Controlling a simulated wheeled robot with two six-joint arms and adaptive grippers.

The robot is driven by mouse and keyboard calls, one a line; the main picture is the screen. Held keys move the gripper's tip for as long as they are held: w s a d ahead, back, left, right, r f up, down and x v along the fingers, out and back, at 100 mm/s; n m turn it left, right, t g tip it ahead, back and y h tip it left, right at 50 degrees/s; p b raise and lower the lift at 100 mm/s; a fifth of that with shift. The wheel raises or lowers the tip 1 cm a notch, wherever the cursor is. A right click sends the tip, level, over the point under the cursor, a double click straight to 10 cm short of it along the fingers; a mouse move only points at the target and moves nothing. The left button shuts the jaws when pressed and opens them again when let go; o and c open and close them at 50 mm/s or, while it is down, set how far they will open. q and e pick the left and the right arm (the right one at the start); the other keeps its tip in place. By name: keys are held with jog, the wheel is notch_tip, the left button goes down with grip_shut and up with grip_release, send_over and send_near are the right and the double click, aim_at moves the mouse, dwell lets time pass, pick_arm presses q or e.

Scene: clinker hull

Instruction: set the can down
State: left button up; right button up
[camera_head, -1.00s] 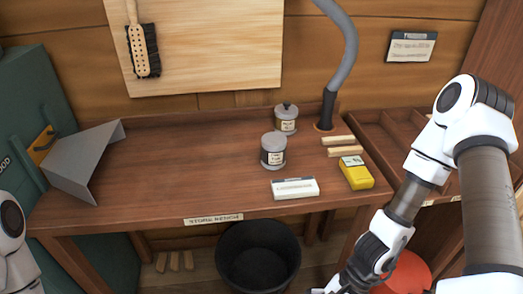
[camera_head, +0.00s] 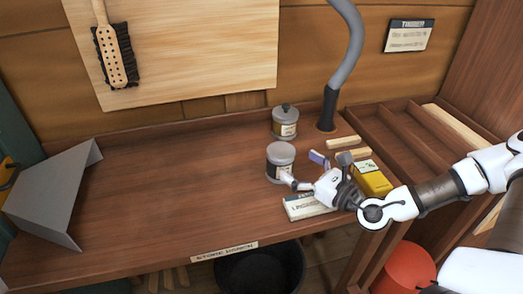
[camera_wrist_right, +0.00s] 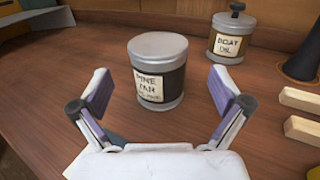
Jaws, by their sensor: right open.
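A grey can with a cream label, reading something like "pine tar" (camera_wrist_right: 158,70), stands upright on the bench; it also shows in the head view (camera_head: 280,162). A second grey can with a knobbed lid, labelled "boat oil" (camera_wrist_right: 231,35), stands behind it, and it shows in the head view too (camera_head: 285,122). My right gripper (camera_head: 302,170) is open just in front of the pine tar can. In the right wrist view its two fingers (camera_wrist_right: 160,100) are spread toward the can's near side, with nothing held. My left gripper is not in view.
A white labelled box (camera_head: 306,206) and a yellow box (camera_head: 372,180) lie beside my right gripper. Wooden blocks (camera_head: 344,142) and a grey hose (camera_head: 345,60) are behind. A grey bent sheet (camera_head: 55,195) stands at left. The bench middle (camera_head: 170,190) is clear.

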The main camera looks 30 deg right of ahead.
aim_at(292, 161)
jog(key=shift+w, duration=0.2)
jog(key=shift+w+a+f+b, duration=0.2)
jog(key=shift+w+b, duration=0.45)
jog(key=shift+b, duration=0.4)
jog(key=shift+b+x, duration=0.6)
jog(key=shift+x, duration=0.25)
jog(key=shift+w+a+b, duration=0.15)
jog(key=shift+w+b, duration=0.2)
jog(key=b+x, duration=0.1)
jog(key=x, duration=0.3)
jog(key=shift+a+r, duration=0.1)
jog(key=shift+s+r, duration=0.1)
jog(key=shift+c, duration=1.1)
jog(key=c, duration=1.4)
